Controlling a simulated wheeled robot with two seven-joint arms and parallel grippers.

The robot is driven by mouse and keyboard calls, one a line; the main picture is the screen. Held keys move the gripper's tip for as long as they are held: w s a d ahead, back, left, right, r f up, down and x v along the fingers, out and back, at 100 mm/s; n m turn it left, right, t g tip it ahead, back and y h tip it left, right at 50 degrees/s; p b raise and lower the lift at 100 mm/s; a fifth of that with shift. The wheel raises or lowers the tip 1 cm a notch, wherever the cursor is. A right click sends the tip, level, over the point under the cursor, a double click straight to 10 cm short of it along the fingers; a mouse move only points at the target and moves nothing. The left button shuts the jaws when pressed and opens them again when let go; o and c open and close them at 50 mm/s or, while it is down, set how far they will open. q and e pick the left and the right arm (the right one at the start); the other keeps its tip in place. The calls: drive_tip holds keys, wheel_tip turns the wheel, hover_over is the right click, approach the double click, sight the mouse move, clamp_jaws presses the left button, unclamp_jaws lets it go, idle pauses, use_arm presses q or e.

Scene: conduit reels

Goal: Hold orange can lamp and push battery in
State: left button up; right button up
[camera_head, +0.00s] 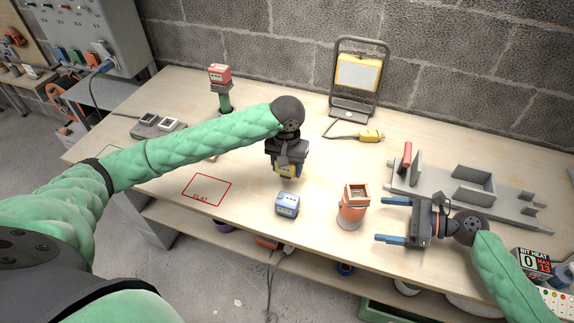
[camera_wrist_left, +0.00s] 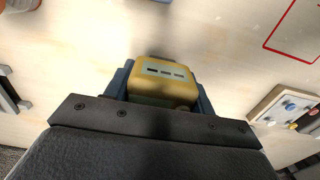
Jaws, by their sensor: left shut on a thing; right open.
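The orange can lamp (camera_head: 351,212) stands upright on the bench, with an open-looking square orange head on top. My left gripper (camera_head: 286,172) is shut on a yellow battery (camera_wrist_left: 165,72), which sits between the blue fingers in the left wrist view. In the head view the gripper hides most of this battery, left of and behind the lamp. I cannot tell its exact height above the bench. My right gripper (camera_head: 392,221) is open and empty, its blue fingers pointing left toward the lamp, just right of it and apart from it.
A blue battery (camera_head: 287,204) stands left of the lamp. A red-topped green lamp (camera_head: 221,88), a charger (camera_head: 158,124) and a work light (camera_head: 357,75) stand farther back. A grey fixture (camera_head: 467,188) lies at right. The red-outlined mat area (camera_head: 207,190) is empty.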

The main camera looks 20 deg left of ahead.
sight(363, 215)
use_arm(q)
drive_tip(key=shift+f+b, duration=0.8)
drive_tip(key=shift+f, duration=0.15)
use_arm(e)
drive_tip(key=x, duration=0.5)
drive_tip(key=shift+f, duration=0.1)
use_arm(q)
drive_tip(key=shift+r+p, duration=0.9)
use_arm(e)
drive_tip(key=shift+a, duration=0.95)
use_arm(q)
drive_tip(key=shift+r+p, duration=0.35)
drive_tip(key=shift+r, duration=0.05)
use_arm(e)
drive_tip(key=shift+a+f, duration=0.25)
drive_tip(key=shift+a, duration=0.35)
use_arm(q)
drive_tip(key=shift+r, duration=0.1)
use_arm(e)
drive_tip(key=shift+a+f, duration=0.25)
drive_tip(key=shift+a, duration=0.15)
drive_tip(key=shift+c, duration=0.5)
drive_tip(key=c, duration=1.3)
